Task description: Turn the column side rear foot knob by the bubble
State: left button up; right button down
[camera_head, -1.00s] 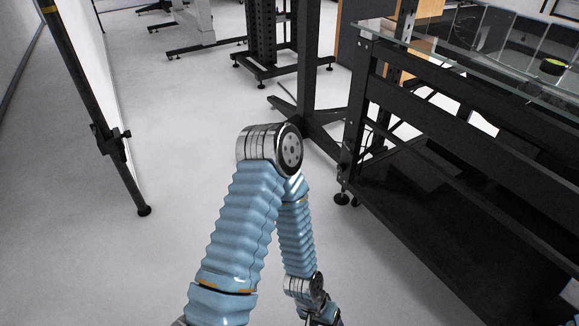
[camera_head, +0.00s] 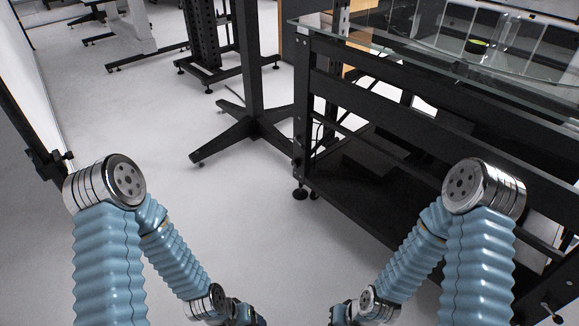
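A black-framed table with a glass top (camera_head: 400,44) stands on the right. A small round black thing with a yellow-green top (camera_head: 478,45) sits on the glass and looks like the bubble level; its bubble is too small to read. Another dark foot-like part (camera_head: 550,309) shows at the lower right. Both my arms reach in from below, their wrists low in the middle. Both grippers are cut off by the bottom edge.
A black column stand (camera_head: 250,122) with spread legs stands left of the table. A dark post with a clamp (camera_head: 45,160) is at the left edge. More stands (camera_head: 205,62) are at the back. The pale floor (camera_head: 130,115) between is clear.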

aim_at(295, 163)
jog(key=i+j+u, duration=0.35)
jog(key=i, duration=0.2)
jog(key=i+u, duration=0.35)
jog(key=i, duration=0.15)
